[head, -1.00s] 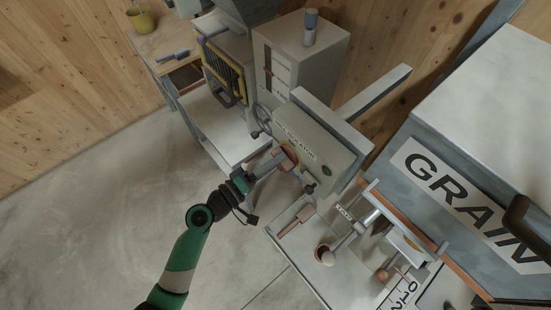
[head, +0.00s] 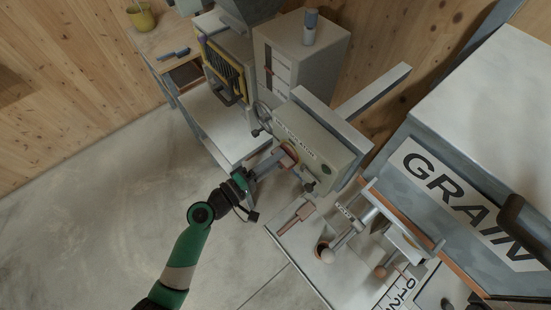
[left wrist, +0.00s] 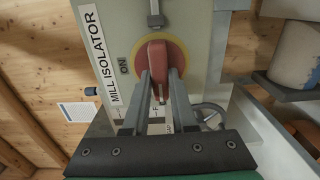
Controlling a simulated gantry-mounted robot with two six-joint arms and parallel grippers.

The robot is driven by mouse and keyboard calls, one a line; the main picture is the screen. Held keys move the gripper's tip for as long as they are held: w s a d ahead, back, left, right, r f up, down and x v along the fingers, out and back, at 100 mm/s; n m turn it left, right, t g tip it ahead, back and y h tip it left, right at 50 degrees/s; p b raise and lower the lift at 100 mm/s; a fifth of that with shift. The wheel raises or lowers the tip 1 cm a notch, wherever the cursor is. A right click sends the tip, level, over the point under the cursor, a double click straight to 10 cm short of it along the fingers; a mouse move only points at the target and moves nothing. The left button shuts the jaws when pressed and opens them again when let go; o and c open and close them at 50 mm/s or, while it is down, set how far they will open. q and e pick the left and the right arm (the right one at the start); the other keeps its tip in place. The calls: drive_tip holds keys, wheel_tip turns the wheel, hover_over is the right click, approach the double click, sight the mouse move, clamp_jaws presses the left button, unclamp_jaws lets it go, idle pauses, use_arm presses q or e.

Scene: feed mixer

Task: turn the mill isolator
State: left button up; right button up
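The mill isolator is a red rotary handle (left wrist: 157,58) on a yellow disc, mounted on a pale grey-green box (head: 318,138). In the head view, my left gripper (head: 276,162) reaches the handle from the lower left. Lettering below the handle is partly hidden by the fingers. My right gripper is not in view.
A handwheel (head: 263,115) is left of the box. A large GRAIN bin (head: 470,130) stands at right. Open concrete floor (head: 90,190) lies left.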

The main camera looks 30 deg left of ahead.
use_arm(q)
drive_tip(key=o, duration=0.4)
drive_tip(key=shift+o, duration=0.2)
drive_tip(key=v, duration=1.1)
drive_tip(key=shift+s, duration=0.35)
drive_tip(key=shift+a, duration=0.1)
